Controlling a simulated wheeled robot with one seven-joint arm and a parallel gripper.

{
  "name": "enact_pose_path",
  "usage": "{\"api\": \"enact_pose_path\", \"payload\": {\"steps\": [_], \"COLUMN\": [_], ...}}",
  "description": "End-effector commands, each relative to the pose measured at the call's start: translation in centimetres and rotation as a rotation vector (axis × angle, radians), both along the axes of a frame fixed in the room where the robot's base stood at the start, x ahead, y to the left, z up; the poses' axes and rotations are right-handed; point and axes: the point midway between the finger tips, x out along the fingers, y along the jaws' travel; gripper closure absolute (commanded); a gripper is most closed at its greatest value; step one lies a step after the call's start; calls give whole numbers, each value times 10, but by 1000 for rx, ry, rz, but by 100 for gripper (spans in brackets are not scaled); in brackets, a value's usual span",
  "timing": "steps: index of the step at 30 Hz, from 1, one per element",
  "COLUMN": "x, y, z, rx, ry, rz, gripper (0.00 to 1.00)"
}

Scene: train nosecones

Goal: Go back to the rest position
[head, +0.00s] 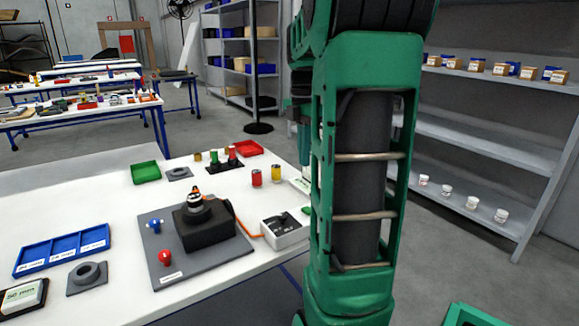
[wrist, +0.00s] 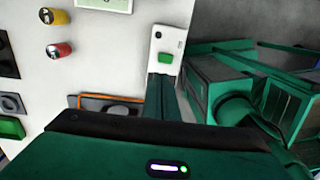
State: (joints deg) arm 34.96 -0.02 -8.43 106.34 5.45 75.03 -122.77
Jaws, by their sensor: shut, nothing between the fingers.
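My gripper (wrist: 162,80) shows in the wrist view as dark green fingers beyond the broad green housing at the bottom. It is shut and empty. The fingers appear over the edge of the white table, near a white box with a green button (wrist: 165,57); I cannot tell the height gap. In the head view my green arm stands upright right of centre, and the gripper cannot be made out there. The white table (head: 110,207) fills the lower left of the head view.
On the table are a grey board (head: 160,268) with a black fixture (head: 203,232), a blue tray (head: 62,250), a green tray (head: 146,172), a red tray (head: 249,148), and red (head: 257,178) and yellow (head: 276,173) cans. Shelves (head: 480,137) stand at right. Grey floor lies between.

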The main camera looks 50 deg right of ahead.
Motion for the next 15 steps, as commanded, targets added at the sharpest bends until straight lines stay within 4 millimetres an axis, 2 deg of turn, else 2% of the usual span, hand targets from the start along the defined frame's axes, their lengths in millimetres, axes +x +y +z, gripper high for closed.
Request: {"api": "enact_pose_path", "payload": {"steps": [10, 15], "x": [0, -9], "y": [3, 24], "z": [2, -4], "rx": [-1, -8], "ry": [-1, -4], "rz": [-13, -165], "gripper": [100, 100]}}
